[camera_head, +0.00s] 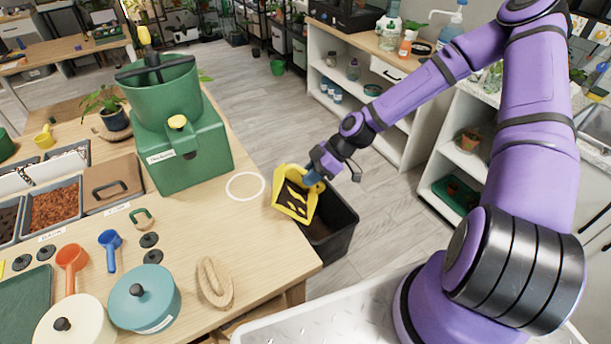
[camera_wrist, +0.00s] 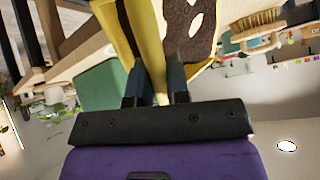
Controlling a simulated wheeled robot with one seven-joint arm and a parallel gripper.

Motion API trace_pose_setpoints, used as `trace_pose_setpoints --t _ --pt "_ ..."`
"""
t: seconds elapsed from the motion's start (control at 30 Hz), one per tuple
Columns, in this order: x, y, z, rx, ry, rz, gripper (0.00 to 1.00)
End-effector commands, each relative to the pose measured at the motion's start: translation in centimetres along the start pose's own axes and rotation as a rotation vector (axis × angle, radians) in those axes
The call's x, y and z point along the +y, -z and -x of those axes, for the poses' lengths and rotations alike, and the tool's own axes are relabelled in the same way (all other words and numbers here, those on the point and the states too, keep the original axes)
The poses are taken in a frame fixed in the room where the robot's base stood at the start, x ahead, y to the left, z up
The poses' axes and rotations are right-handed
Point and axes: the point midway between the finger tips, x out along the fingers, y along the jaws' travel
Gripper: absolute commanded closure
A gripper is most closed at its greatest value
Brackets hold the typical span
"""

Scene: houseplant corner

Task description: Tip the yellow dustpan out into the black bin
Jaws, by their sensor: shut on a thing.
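The yellow dustpan (camera_head: 296,194) is held in the air by my gripper (camera_head: 318,177), just past the right edge of the table. It is tilted, with dark soil and several yellow leaf-like pieces on its pan. The black bin (camera_head: 336,232) stands on the floor beside the table, below and partly hidden by the dustpan. In the wrist view, the two fingers of my gripper (camera_wrist: 156,85) are shut on the yellow dustpan (camera_wrist: 148,40), and dark soil (camera_wrist: 188,30) shows on it. The bin's bottom is only partly visible.
The wooden table (camera_head: 210,225) carries a green machine (camera_head: 180,150), trays, pots and scoops. A brush (camera_head: 214,282) lies near its front edge. A white circle (camera_head: 245,186) marks bare tabletop. White shelves (camera_head: 375,100) stand behind the bin, with open floor between.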

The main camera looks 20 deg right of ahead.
Motion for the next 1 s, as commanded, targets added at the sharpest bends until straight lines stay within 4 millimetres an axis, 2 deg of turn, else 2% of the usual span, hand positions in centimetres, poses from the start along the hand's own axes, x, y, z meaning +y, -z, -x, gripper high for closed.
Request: trace_pose_setpoints --t 1.0 --pt "-0.2 -3.5 1.4 0.464 -0.003 0.091 1.0"
